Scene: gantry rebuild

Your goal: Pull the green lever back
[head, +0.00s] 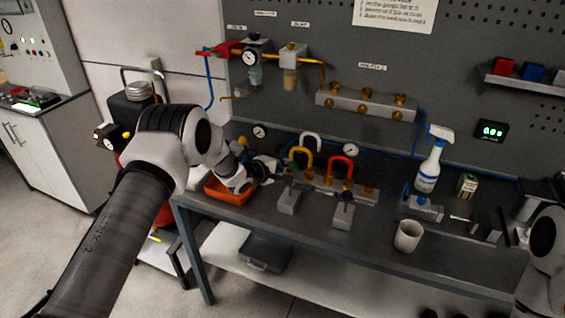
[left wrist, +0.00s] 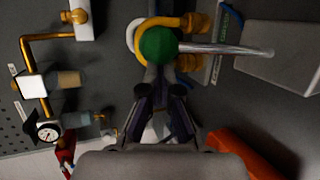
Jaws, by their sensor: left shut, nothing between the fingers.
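The green lever shows in the left wrist view as a round green knob (left wrist: 158,45) on a bright metal rod (left wrist: 225,49) that runs right to a grey block (left wrist: 275,55). My left gripper (left wrist: 162,92) is shut and empty, its fingertips just below the knob in that picture. Whether they touch it I cannot tell. In the head view my left gripper (head: 272,170) is at the left end of the valve manifold on the bench, and the green knob is hard to make out there. My right arm (head: 545,250) shows at the right edge; its fingers are not clear.
Yellow (head: 301,155) and red (head: 343,164) looped handles stand right of my left gripper. An orange tray (head: 228,196) lies on the bench (head: 320,226) below my left wrist. A white cup (head: 408,236) and a spray bottle (head: 431,165) stand farther right.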

